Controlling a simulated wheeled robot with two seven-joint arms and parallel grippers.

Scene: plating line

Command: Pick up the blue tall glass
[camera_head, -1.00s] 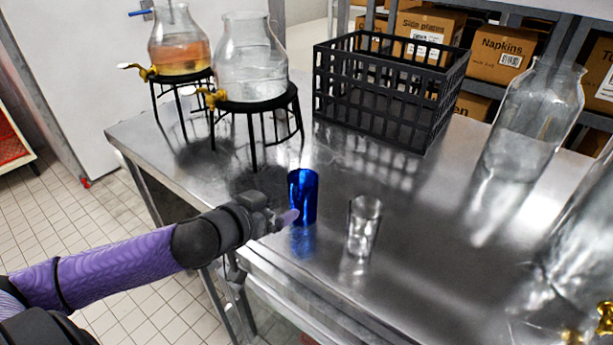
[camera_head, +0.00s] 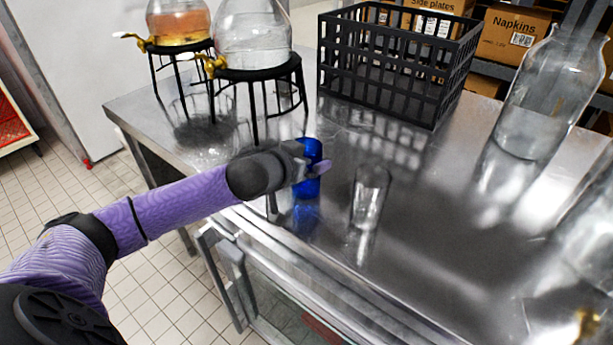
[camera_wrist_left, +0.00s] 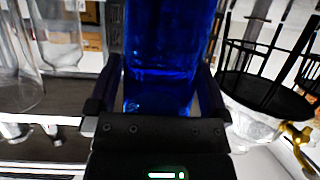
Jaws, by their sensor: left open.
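The blue tall glass (camera_head: 310,152) stands upright on the steel table near its front edge, partly hidden by my left gripper. My left gripper (camera_head: 318,170) is at the glass, with a finger in front of it. In the left wrist view the blue glass (camera_wrist_left: 160,55) fills the space between the two fingers of the open left gripper (camera_wrist_left: 155,85). A gap shows on the right side of the glass; contact on the left is unclear. My right gripper is not in view.
A clear glass (camera_head: 370,195) stands just right of the blue one. A black crate (camera_head: 385,85) and two drink dispensers on black stands (camera_head: 258,73) are behind. A large clear jar (camera_head: 540,100) stands at the right. The steel table (camera_head: 440,200) has bare room between.

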